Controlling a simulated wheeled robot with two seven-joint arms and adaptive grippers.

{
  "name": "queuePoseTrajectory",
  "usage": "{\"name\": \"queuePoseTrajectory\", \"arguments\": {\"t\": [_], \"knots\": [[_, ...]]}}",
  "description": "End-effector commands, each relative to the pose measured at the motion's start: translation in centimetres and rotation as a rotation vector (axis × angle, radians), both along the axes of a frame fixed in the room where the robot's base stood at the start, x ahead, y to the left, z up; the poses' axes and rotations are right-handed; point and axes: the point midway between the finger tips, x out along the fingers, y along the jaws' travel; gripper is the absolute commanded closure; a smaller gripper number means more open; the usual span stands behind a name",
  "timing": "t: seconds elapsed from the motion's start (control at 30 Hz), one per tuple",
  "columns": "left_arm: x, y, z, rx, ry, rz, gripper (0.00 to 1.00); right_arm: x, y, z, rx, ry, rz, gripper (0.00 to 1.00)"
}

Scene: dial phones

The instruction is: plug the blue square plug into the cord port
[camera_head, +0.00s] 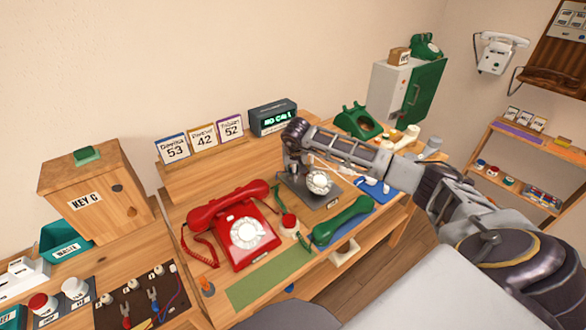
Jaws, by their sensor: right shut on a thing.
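My right gripper (285,176) reaches in from the right over the desk and points down beside a dark phone base with a silver dial (319,183). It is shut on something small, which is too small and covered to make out. I cannot clearly pick out the blue square plug; small white-and-blue pieces (372,184) lie on the blue mat (381,194) to the right of the dial. The cord port cannot be told apart at this size. My left gripper is not in view.
A red dial phone (243,229) stands left of the gripper, and a green handset (341,220) lies in front. A cord board (140,297) with blue and red cords lies at lower left. The green mat (268,278) is clear. A "NO CALL" display (272,117) stands behind.

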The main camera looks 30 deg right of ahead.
Motion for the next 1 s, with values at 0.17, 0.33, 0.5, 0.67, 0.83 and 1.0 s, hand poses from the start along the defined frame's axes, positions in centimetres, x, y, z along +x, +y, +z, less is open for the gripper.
{"name": "queuePoseTrajectory", "arguments": {"t": [0.17,0.33,0.5,0.67,0.83,1.0], "knots": [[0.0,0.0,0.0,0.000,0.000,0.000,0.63,0.0,0.0,0.0,0.000,0.001,0.000,0.66],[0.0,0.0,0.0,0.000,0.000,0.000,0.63,0.0,0.0,0.0,0.000,0.001,0.000,0.54],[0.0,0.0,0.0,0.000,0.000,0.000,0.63,0.0,0.0,0.0,0.000,0.001,0.000,0.54],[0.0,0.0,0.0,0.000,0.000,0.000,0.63,0.0,0.0,0.2,0.000,0.000,0.000,0.54],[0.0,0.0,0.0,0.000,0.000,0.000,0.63,-0.3,0.1,1.0,0.000,-0.001,0.001,0.54],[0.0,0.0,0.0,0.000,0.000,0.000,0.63,-0.9,0.4,2.7,-0.002,-0.001,0.002,0.54]]}}
